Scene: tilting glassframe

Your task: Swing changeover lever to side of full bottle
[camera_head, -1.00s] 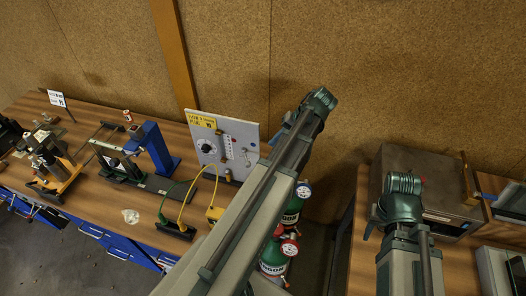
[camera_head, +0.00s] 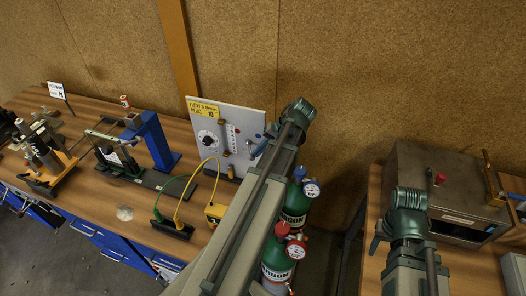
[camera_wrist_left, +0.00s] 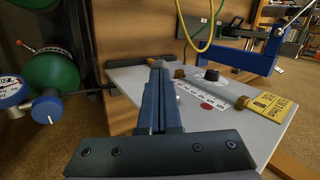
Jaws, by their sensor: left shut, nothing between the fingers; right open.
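Two green argon bottles stand right of the panel, the far one (camera_head: 295,216) with a blue-rimmed gauge (camera_head: 312,190) and the near one (camera_head: 277,267) with a red-rimmed gauge (camera_head: 296,249). I cannot read the needles.
The upright panel (camera_head: 257,118) carries a yellow label, a black dial and a flow tube. A grey metal box (camera_head: 450,180) stands on the right bench. A gap separates the benches.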

